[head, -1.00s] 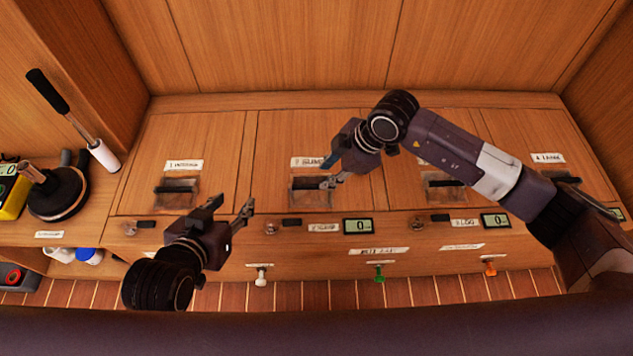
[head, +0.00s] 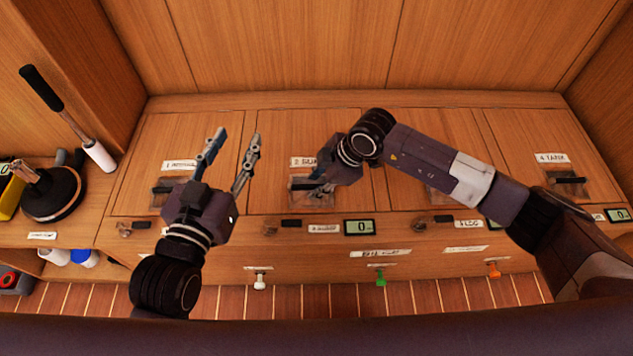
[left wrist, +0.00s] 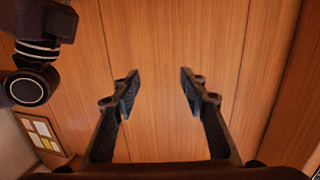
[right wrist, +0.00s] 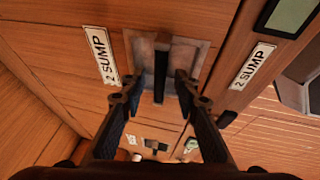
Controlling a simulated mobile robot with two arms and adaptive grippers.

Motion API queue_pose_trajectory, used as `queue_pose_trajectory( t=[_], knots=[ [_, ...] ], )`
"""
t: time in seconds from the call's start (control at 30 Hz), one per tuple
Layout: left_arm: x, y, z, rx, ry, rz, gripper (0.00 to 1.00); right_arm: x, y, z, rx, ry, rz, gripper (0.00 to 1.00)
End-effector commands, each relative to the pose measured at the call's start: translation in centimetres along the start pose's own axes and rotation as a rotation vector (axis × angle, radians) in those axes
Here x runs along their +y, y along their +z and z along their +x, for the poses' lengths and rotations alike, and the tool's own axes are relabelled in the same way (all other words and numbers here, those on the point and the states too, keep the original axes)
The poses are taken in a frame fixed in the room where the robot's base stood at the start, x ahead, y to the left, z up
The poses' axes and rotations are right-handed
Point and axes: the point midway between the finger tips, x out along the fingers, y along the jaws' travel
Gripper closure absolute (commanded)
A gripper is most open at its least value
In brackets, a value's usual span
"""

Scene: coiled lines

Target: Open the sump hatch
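The sump hatch (head: 290,130) is a closed wooden lid in the bench top, labelled "2 SUMP" (right wrist: 101,56) in the right wrist view. Its dark bar handle (right wrist: 162,72) sits in a pale recessed plate (right wrist: 196,57). My right gripper (head: 318,186) is at this recess; in the right wrist view its open fingers (right wrist: 160,88) lie on either side of the bar, with gaps. Contact cannot be told. My left gripper (head: 238,137) is open and empty, above the border between the first and second hatches. Its wrist view shows its open fingers (left wrist: 158,88) before bare wood panels.
The first hatch (head: 140,140) is at the left and the hatch labelled "4 TANK" (head: 552,158) at the right. A display (head: 362,227) and latch (head: 270,230) are on the front face. Coloured knobs, including a green one (head: 381,278), stick out below.

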Motion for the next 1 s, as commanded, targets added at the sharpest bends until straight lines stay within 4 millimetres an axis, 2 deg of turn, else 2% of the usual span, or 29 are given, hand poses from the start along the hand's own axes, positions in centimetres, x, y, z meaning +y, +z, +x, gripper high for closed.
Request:
queue_pose_trajectory(
  t=[0.1, 0.37, 0.87, 1.0],
  knots=[
    [0.0, 0.0, 0.0, -0.001, 0.000, 0.000, 0.60, 0.0, 0.0, 0.0, 0.000, 0.000, 0.000, 0.72],
    [0.0, 0.0, 0.0, -0.002, 0.000, 0.000, 0.60, 0.0, 0.0, 0.0, 0.000, 0.000, 0.000, 1.00],
    [0.0, 0.2, 0.0, -0.016, 0.000, 0.000, 0.60, 0.1, -0.1, -0.2, 0.000, -0.004, 0.002, 1.00],
    [-0.4, 2.2, -0.4, -0.107, -0.008, 0.002, 0.60, 0.2, -0.2, -0.6, 0.000, -0.013, 0.007, 1.00]
  ],
)
